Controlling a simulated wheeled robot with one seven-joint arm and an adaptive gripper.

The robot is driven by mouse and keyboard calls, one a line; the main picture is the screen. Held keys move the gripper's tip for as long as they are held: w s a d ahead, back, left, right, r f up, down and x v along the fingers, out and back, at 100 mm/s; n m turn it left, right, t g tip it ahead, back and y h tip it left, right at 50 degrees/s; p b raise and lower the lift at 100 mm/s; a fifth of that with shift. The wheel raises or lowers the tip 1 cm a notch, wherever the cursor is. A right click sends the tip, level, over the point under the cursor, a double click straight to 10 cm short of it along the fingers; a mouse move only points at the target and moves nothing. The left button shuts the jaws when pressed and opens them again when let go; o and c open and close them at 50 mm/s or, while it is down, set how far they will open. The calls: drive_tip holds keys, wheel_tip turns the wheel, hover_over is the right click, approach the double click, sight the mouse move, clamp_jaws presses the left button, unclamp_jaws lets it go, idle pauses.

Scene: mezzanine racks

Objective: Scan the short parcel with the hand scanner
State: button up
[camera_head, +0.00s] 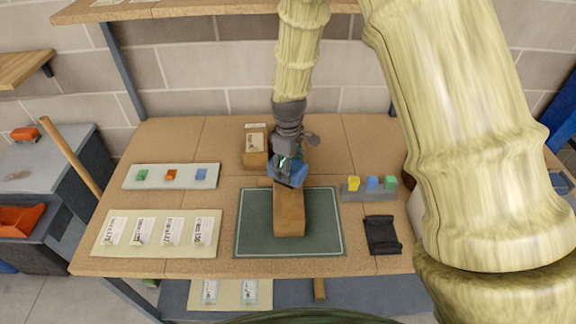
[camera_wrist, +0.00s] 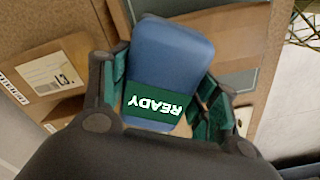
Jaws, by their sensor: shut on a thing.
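My gripper (camera_head: 288,163) is shut on a blue hand scanner (camera_head: 287,174). In the wrist view the scanner (camera_wrist: 170,50) sits between the teal finger pads, and its green screen reads READY. The scanner is above the far end of a brown parcel (camera_head: 289,216) on the dark green mat (camera_head: 257,225); I cannot tell whether they touch. A second brown parcel (camera_head: 255,159) with white labels stands behind, left of the gripper. A labelled brown surface (camera_wrist: 35,45) fills the left of the wrist view. I cannot tell which parcel is the short one.
A white strip (camera_head: 150,184) with small coloured blocks and a cream label sheet (camera_head: 150,247) lie left of the mat. A grey holder (camera_head: 356,195) with coloured blocks and a black stand-like item (camera_head: 382,235) are to the right. Bare table (camera_head: 350,150) shows behind the holder.

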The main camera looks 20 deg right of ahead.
drive_tip(key=shift+f, duration=0.35)
idle(0.3)
drive_tip(key=shift+r, duration=0.15)
drive_tip(key=shift+r+p, duration=2.4)
drive_tip(key=shift+r, duration=1)
drive_tip(key=shift+a, duration=0.15)
